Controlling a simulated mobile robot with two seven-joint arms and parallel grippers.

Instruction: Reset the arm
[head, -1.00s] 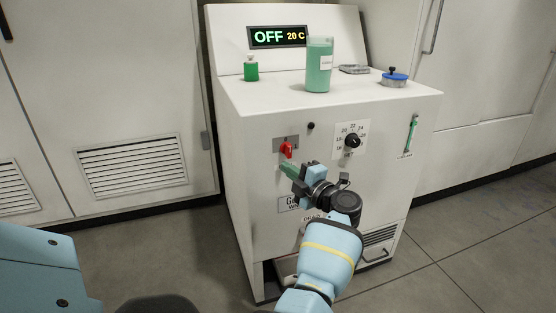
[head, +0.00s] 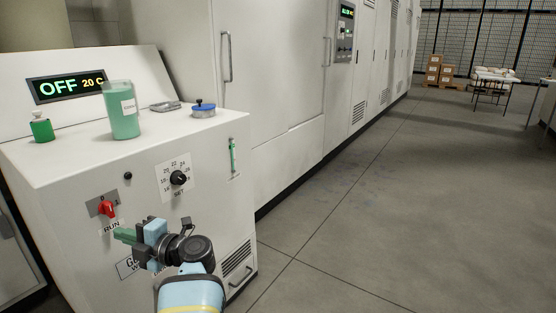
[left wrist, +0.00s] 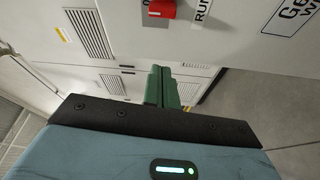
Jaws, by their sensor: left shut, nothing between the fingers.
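My left arm reaches up from the bottom of the head view to the front of a white machine (head: 70,230). My left gripper (head: 118,235) has its green fingers shut with nothing between them. It is just below the red switch (head: 107,209), near the RUN label, and looks apart from it. In the left wrist view the shut fingers (left wrist: 162,88) point toward the machine front, with the red switch (left wrist: 161,9) at the top. The display (head: 66,87) reads OFF and 20 C. My right gripper is not in view.
On the machine top stand a green jar (head: 122,112), a small green bottle (head: 41,128), a blue-lidded dish (head: 203,108) and a grey lid-like item (head: 166,106). A black dial (head: 178,178) is on the front. Open grey floor (head: 400,210) lies to the right.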

